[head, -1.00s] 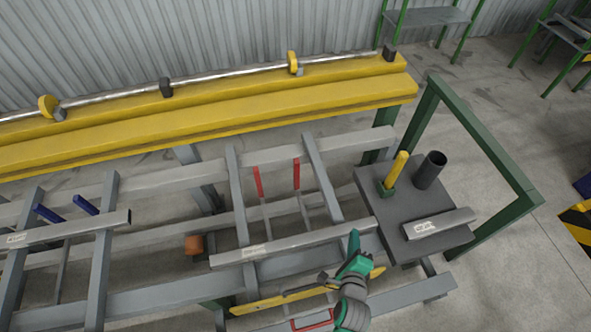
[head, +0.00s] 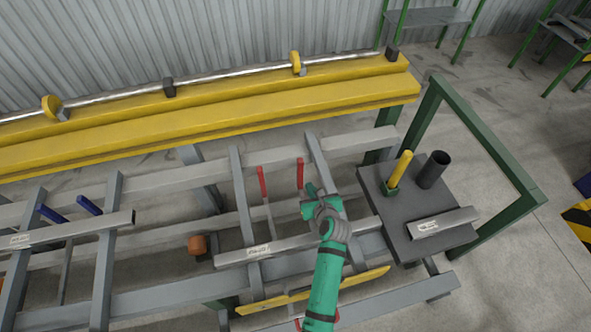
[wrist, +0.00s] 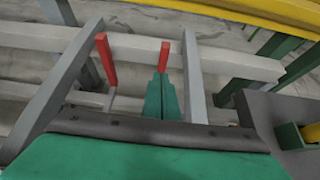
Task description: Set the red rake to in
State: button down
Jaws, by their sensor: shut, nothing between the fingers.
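The red rake shows as two upright red-tipped fingers. In the head view its left finger (head: 262,183) and right finger (head: 300,172) stand between two grey cross bars of the table frame. In the wrist view the left red finger (wrist: 106,60) is clear and the right red finger (wrist: 164,56) rises just beyond my fingertips. My green gripper (head: 312,188) is shut and empty, just below the right red finger in the head view. It also shows in the wrist view (wrist: 162,82). I cannot tell whether it touches the finger.
A labelled grey bar (head: 262,254) lies across the frame in front. Two blue-tipped fingers (head: 88,205) stand at the left. A dark plate (head: 398,232) at the right holds a yellow handle (head: 400,168) and a black cup (head: 434,170). A yellow beam (head: 200,118) runs behind.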

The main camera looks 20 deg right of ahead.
send_near(300, 165)
notch_tip(300, 165, down, 3)
jog(key=w, duration=0.3)
jog(key=shift+w+a, duration=0.15)
jog(key=shift+w, duration=0.95)
